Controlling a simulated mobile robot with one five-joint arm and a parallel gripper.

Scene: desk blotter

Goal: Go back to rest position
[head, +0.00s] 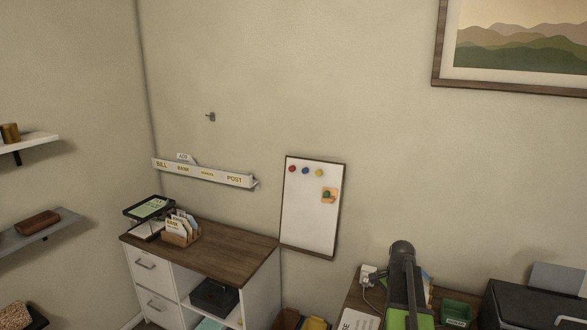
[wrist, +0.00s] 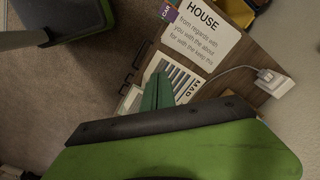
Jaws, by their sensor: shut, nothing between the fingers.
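My gripper (wrist: 157,90) shows in the wrist view as two narrow green fingers pressed together, with nothing between them. It points over a desk top that holds papers, and I cannot tell its height above them. A broad green and dark part of my own arm fills the bottom of the wrist view. In the head view my dark arm with green parts stands at the lower right, before the wall; the fingertips cannot be made out there.
A sheet headed HOUSE (wrist: 205,35) and a white plug with a cable (wrist: 271,80) lie near my gripper. In the head view, a black printer (head: 530,305) and green tray (head: 457,312) are right of my arm. A wooden-topped cabinet (head: 225,250) and whiteboard (head: 308,220) are left.

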